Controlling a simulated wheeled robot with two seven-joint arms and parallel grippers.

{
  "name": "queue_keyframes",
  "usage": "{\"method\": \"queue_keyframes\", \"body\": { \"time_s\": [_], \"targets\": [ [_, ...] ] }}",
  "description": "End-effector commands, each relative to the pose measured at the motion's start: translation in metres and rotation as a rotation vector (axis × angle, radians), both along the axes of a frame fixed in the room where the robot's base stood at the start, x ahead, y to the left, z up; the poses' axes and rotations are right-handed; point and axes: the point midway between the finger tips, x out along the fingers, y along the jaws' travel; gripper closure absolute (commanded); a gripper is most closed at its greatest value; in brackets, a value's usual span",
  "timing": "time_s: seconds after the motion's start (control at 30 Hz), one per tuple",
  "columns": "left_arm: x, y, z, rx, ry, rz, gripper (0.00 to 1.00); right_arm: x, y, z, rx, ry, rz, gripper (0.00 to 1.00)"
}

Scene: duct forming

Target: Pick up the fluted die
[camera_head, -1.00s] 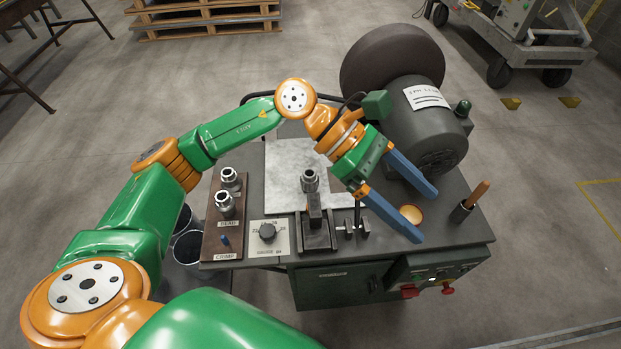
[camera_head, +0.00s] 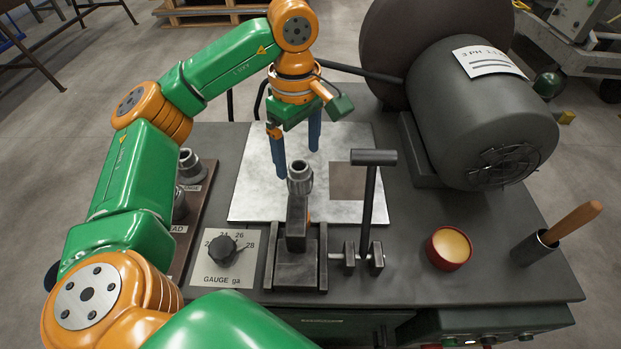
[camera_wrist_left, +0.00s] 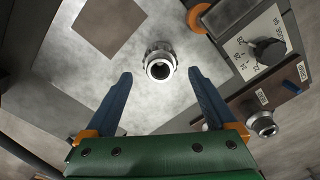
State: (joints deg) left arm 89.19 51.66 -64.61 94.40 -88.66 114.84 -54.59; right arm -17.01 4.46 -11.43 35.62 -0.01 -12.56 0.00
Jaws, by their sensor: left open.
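No contact shows. My left gripper (camera_wrist_left: 161,76) also shows open in the wrist view. My right gripper is not in view.
Two other dies (camera_head: 189,165) stand on the brown rack at left, partly behind my arm. A gauge dial (camera_head: 222,248), an upright lever (camera_head: 370,200), a red pot (camera_head: 449,248), a wooden-handled tool (camera_head: 572,222) and a large motor (camera_head: 480,105) crowd the bench around the metal sheet (camera_head: 250,190).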

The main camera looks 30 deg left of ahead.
Motion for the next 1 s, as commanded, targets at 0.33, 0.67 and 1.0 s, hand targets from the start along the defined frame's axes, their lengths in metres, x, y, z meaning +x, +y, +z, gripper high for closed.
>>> {"method": "queue_keyframes", "body": {
  "time_s": [0.33, 0.67, 1.0],
  "targets": [
    [0.007, -0.002, -0.055, -0.002, 0.001, 0.000, 0.10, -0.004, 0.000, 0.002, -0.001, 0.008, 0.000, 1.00],
    [0.007, -0.002, -0.056, -0.003, -0.001, -0.001, 0.42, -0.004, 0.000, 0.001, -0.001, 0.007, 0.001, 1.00],
    [0.007, -0.002, -0.056, -0.003, -0.001, -0.001, 1.00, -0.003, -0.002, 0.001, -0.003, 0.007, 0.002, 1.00]
  ]
}}
